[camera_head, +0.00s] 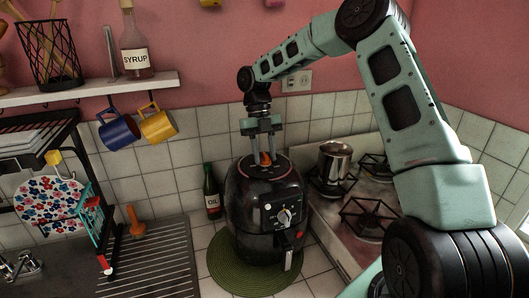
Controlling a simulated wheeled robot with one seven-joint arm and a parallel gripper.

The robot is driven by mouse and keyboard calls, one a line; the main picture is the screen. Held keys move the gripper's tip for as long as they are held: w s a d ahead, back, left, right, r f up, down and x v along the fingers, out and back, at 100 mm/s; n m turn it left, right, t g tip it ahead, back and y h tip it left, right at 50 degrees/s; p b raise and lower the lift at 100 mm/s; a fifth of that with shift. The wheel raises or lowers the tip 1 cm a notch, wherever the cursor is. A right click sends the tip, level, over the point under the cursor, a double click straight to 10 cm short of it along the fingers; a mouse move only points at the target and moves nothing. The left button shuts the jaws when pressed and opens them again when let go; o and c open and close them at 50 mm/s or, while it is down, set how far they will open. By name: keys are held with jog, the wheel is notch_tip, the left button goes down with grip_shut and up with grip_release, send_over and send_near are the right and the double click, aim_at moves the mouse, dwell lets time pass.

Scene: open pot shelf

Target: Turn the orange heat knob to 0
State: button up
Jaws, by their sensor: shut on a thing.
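The orange heat knob (265,159) sits on top of a round black air fryer (262,200). My gripper (264,151) points straight down over the fryer, with its fingers on either side of the knob, shut on it. The fingers partly hide the knob, and I cannot read its setting or any marks around it. On the fryer's front there is a separate pale dial (285,216) with marks around it.
The fryer stands on a green round mat (222,268). A dark oil bottle (211,192) stands behind left, and a stove (365,205) with a steel pot (334,162) is at right. A shelf (110,88) with hanging mugs is at upper left.

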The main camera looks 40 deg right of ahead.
jog(key=shift+f, duration=0.1)
jog(key=o, duration=1)
jog(key=shift+c, duration=0.2)
jog(key=b+v, duration=0.3)
jog(key=v, duration=1.4)
jog(key=shift+w, duration=0.15)
